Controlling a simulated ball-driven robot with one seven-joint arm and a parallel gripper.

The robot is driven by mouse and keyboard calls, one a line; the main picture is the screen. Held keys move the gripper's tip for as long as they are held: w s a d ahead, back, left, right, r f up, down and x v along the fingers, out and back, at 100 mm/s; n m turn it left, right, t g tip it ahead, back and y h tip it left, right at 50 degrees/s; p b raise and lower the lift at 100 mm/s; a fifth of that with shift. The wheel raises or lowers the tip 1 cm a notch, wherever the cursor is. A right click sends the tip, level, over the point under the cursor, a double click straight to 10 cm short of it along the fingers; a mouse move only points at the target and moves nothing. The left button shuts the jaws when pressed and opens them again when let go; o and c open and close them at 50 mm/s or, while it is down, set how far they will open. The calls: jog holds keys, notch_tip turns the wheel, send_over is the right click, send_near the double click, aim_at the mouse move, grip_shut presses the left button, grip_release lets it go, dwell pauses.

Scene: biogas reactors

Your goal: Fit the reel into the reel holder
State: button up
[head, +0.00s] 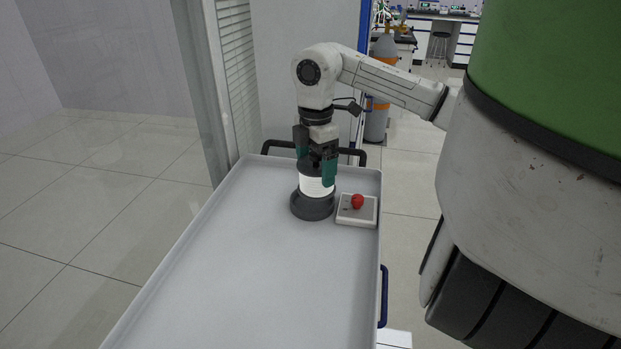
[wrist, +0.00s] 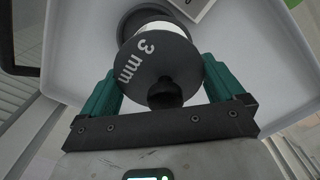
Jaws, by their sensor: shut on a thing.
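The reel has a white wound body (head: 316,186) and a dark top flange marked "3 mm" with a dark knob, seen close up in the wrist view (wrist: 150,48). My gripper (head: 316,162) points down and is shut on the reel. In the wrist view its green fingers (wrist: 162,82) lie on either side of the flange. The reel holder, a dark round base (head: 312,207), is on the tray directly under the reel; part of its rim shows behind the reel in the wrist view (wrist: 128,22). The reel hides the holder's inside, so I cannot tell whether it is seated.
A small pale box with a red button (head: 357,202) sits just right of the holder. The grey raised-edge tray (head: 230,290) is otherwise clear toward the front. A dark handle rail and a glazed partition stand behind it. An orange-grey cylinder (head: 376,115) stands farther back.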

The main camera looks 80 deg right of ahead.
jog(key=shift+w+d+f, duration=0.4)
jog(key=shift+d+f, duration=0.1)
jog(key=shift+f, duration=0.3)
jog(key=shift+w+d+f, duration=0.1)
jog(key=shift+f, duration=0.8)
jog(key=shift+w+d+f, duration=0.1)
jog(key=shift+f, duration=0.8)
jog(key=shift+f+b, duration=0.3)
jog(key=shift+f, duration=0.05)
jog(key=o, duration=0.9)
jog(key=shift+r, duration=0.1)
jog(key=shift+r, duration=0.1)
notch_tip(320, 180, up, 12)
jog(key=shift+r+p, duration=0.15)
jog(key=shift+p, duration=0.3)
